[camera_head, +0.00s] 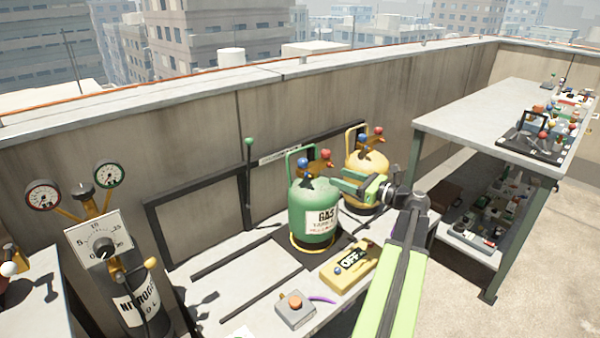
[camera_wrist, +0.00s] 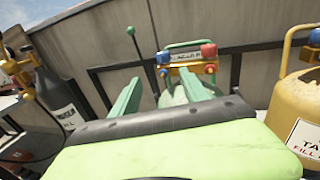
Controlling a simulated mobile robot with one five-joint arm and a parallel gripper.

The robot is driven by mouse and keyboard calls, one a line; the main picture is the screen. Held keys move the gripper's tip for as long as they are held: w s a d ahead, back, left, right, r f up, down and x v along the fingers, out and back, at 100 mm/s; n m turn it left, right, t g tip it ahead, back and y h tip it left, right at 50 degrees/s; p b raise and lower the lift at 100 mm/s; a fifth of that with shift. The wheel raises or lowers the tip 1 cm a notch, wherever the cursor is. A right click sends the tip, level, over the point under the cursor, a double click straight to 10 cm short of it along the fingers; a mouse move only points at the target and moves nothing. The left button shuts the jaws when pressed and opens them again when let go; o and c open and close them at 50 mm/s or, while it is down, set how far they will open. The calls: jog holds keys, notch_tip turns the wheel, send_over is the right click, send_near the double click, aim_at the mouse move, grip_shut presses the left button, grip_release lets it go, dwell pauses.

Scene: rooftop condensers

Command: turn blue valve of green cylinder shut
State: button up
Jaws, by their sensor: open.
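The green cylinder (camera_head: 313,222) stands upright on the bench, with a carrying handle and a "GAS" label. Its blue valve (camera_head: 303,162) is on top at the left, beside a red knob (camera_head: 326,154). In the wrist view the blue valve (camera_wrist: 163,58) shows beyond the fingers, with the red knob (camera_wrist: 208,50) to its right. My gripper (camera_head: 338,180) is at the cylinder's upper right side. In the wrist view my gripper (camera_wrist: 162,80) is open, its two green fingers apart and pointing toward the cylinder top. I cannot tell whether they touch anything.
A yellow cylinder (camera_head: 368,168) with its own blue and red knobs stands right behind my gripper. A dark nitrogen cylinder (camera_head: 138,300) with gauges stands left. A yellow OFF box (camera_head: 350,268) and an orange-button box (camera_head: 295,308) lie in front. A concrete parapet (camera_head: 200,120) runs behind.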

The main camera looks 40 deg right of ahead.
send_near(303, 160)
jog(key=w, duration=0.3)
jog(key=w+a, duration=0.1)
jog(key=w, duration=0.6)
jog(key=shift+w+a+f, duration=0.1)
jog(key=shift+a+f, duration=0.25)
grip_shut()
